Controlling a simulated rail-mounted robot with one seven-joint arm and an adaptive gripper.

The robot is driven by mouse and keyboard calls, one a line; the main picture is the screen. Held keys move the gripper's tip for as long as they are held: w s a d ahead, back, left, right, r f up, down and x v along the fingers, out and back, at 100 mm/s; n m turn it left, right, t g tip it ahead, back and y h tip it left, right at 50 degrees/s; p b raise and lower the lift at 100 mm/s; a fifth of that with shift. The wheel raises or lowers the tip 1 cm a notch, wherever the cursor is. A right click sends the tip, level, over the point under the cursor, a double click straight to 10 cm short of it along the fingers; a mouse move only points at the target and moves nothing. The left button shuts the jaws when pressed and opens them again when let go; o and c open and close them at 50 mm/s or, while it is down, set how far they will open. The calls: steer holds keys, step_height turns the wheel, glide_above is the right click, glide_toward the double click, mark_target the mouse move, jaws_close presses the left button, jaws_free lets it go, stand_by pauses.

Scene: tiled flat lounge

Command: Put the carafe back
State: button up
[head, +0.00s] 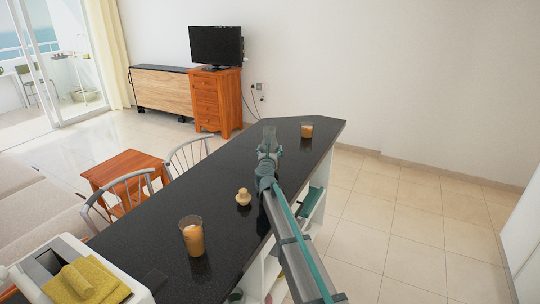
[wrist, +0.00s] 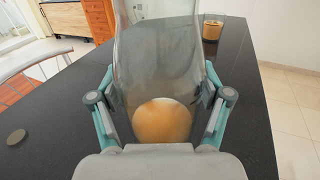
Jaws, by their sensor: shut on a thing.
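The carafe is a tall clear glass vessel (wrist: 158,62) that fills the middle of the wrist view. A round orange-tan patch shows through its lower part; I cannot tell if it is drink inside. My gripper (wrist: 160,98) is shut on the carafe, with one teal-and-grey finger on each side of the glass. In the head view my gripper (head: 268,150) is over the far part of the dark counter (head: 225,175) and hides most of the carafe. I cannot tell if the carafe's base touches the counter.
A glass of orange drink (head: 192,238) stands on the near counter, another (head: 306,130) at the far end. A small tan knobbed object (head: 243,197) lies between. A white appliance with a yellow cloth (head: 88,280) is near left. Chairs (head: 188,155) line the left side.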

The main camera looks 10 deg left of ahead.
steer(key=shift+f, duration=0.85)
steer(key=shift+f, duration=0.1)
steer(key=shift+f, duration=0.1)
steer(key=o, duration=1.8)
steer(key=shift+s+r, duration=0.2)
steer(key=s, duration=0.4)
steer(key=s+b, duration=0.1)
steer(key=s, duration=0.3)
steer(key=s+b, duration=0.1)
steer(key=s, duration=0.2)
steer(key=shift+s+d, duration=0.25)
steer(key=shift+s, duration=0.15)
